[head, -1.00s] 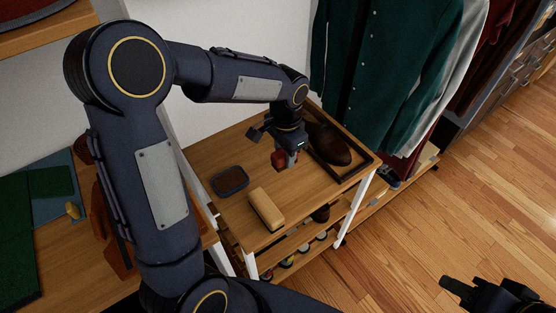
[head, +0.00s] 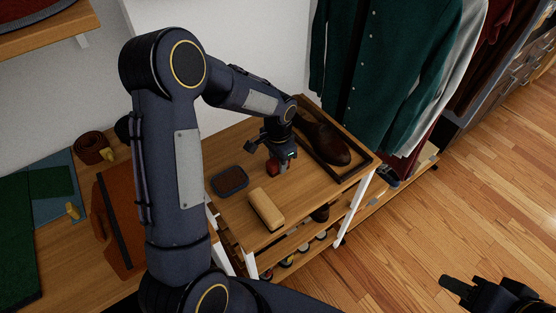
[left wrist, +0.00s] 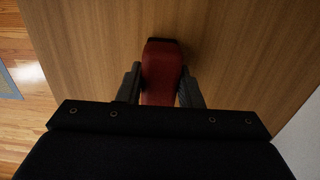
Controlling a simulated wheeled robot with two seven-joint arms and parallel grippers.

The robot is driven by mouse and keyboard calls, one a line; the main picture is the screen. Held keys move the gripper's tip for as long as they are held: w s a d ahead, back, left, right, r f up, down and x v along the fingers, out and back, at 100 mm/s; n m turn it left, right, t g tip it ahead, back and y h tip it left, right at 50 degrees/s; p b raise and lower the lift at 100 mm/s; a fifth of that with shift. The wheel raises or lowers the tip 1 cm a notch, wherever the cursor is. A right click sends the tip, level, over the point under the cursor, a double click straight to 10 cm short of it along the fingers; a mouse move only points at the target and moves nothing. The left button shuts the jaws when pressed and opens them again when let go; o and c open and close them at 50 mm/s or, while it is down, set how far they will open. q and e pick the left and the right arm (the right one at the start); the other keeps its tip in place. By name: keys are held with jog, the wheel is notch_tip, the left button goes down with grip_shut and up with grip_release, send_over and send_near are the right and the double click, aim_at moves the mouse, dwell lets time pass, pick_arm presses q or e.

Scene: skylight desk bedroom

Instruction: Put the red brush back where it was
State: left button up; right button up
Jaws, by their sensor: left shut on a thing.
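The red brush (head: 273,168) is held in my left gripper (head: 279,164), low over the wooden top of the small shelf unit, between a dark oval tin and a tray with a brown shoe. In the left wrist view the red brush (left wrist: 161,72) sits between the two fingers of my left gripper (left wrist: 160,88), which are shut on it. I cannot tell whether the brush touches the wood. My right gripper (head: 480,290) is at the bottom right, over the floor, partly cut off by the frame.
A tan-topped brush (head: 266,208) and the dark oval tin (head: 230,181) lie on the shelf top (head: 222,212). The dark tray (head: 366,166) holds a brown shoe (head: 325,140). Hanging clothes (head: 385,70) stand behind to the right. Jars stand on the lower shelf.

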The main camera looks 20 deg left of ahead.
pick_arm(q)
jog(key=shift+f, duration=0.2)
jog(key=o, duration=0.9)
jog(key=shift+o, duration=0.2)
jog(key=shift+r, duration=0.15)
notch_tip(320, 180, up, 12)
jog(key=s+a+r+n+t+h, duration=0.1)
jog(key=s+r+n+t+h, duration=0.15)
jog(key=s+r, duration=0.65)
jog(key=s+d+f+n+t, duration=0.1)
jog(key=s+n, duration=0.1)
jog(key=s, duration=0.5)
jog(key=s+d+f+n+t+h, duration=0.1)
jog(key=s+d+f+n+t, duration=0.1)
jog(key=s, duration=0.6)
jog(key=shift+s+d+n, duration=0.15)
jog(key=shift+d+n, duration=0.1)
jog(key=shift+n, duration=0.4)
